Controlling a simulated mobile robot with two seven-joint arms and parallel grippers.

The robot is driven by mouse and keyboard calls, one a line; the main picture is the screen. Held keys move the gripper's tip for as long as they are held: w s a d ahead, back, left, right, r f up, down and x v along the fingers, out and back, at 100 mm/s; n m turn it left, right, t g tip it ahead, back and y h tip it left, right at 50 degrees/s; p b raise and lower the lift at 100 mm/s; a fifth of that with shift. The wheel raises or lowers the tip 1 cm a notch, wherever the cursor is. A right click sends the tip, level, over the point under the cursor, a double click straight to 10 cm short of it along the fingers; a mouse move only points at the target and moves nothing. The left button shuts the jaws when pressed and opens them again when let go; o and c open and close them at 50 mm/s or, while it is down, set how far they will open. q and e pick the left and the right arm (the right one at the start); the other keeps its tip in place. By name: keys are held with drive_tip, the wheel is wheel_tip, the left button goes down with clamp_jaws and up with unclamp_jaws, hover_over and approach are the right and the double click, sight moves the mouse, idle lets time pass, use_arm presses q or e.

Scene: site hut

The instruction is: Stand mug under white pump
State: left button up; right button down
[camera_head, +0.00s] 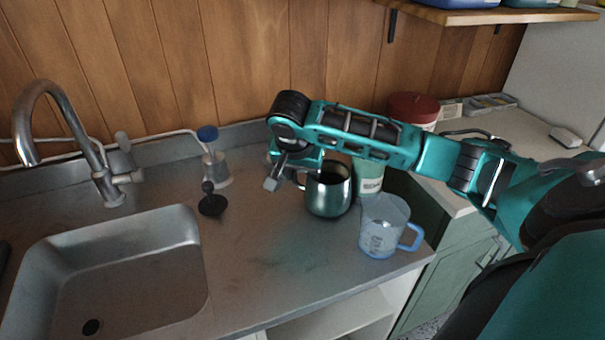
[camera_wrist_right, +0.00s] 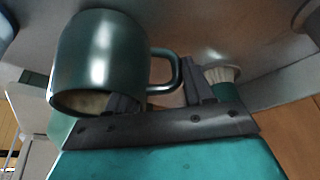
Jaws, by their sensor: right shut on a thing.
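The dark green metallic mug (camera_head: 328,198) is upright over the counter, right of the sink; I cannot tell whether its base touches the counter. My right gripper (camera_head: 285,176) is at its left side, shut on the handle. In the right wrist view the mug (camera_wrist_right: 98,60) hangs inverted in the picture, its handle (camera_wrist_right: 172,72) between the fingers of the right gripper (camera_wrist_right: 160,95). A pale bottle with a blue top (camera_head: 215,165) stands at the back, left of the mug; I cannot tell whether it is the white pump. My left gripper is out of view.
A clear measuring jug (camera_head: 383,228) stands close to the mug's right. A pale green container (camera_head: 369,176) is behind it. A black round object (camera_head: 211,204) lies left, near the sink (camera_head: 110,270) and tap (camera_head: 85,135). The counter's front middle is clear.

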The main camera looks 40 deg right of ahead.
drive_tip(key=shift+f, duration=0.25)
drive_tip(key=shift+f, duration=0.15)
drive_tip(key=shift+c, duration=2.2)
unclamp_jaws()
drive_tip(key=v, duration=1.2)
